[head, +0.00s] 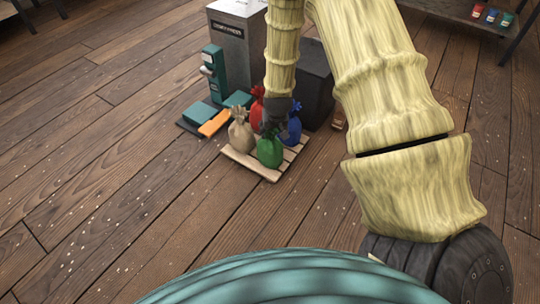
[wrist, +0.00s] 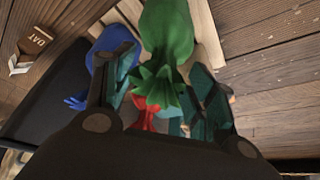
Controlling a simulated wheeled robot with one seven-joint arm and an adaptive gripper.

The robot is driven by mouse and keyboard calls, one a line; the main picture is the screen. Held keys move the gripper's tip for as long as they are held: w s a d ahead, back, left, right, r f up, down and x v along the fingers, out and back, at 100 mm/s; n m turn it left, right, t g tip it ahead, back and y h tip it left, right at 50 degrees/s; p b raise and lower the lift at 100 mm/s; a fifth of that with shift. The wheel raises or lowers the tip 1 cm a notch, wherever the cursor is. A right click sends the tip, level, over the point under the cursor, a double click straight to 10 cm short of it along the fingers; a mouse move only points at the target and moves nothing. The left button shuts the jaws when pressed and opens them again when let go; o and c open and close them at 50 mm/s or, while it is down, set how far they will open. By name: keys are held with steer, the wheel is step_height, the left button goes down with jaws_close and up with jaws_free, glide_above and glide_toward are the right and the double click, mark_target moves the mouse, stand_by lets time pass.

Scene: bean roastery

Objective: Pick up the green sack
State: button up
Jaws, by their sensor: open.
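The green sack (head: 270,151) stands at the front of a small wooden pallet (head: 245,161) on the floor. In the wrist view the green sack (wrist: 166,38) lies between my gripper's spread fingers, its tied top towards the palm. My gripper (head: 274,122) is open, pointing down just above and around the sack's top. In the wrist view the gripper (wrist: 160,85) has one finger on each side of the green top; I cannot tell whether either touches it. The left finger overlaps the blue sack (wrist: 103,55) in that view.
A beige sack (head: 241,134), a red sack (head: 257,104) and the blue sack (head: 294,127) crowd the same pallet. A grey machine (head: 232,50), a dark box (head: 315,85) and a teal device (head: 214,72) stand behind. The plank floor at left is open.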

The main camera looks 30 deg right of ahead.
mark_target(270, 133)
steer(key=shift+a+b+x, duration=0.15)
steer(key=shift+b+x, duration=0.5)
steer(key=shift+x, duration=0.1)
steer(key=shift+a+b+x, duration=0.1)
steer(key=shift+b+x, duration=0.55)
steer(key=shift+x, duration=0.05)
steer(key=shift+w+b+x, duration=0.25)
steer(key=shift+b+x, duration=0.5)
steer(key=shift+x, duration=0.5)
steer(key=shift+r, duration=0.15)
jaws_close()
steer(key=shift+r, duration=0.1)
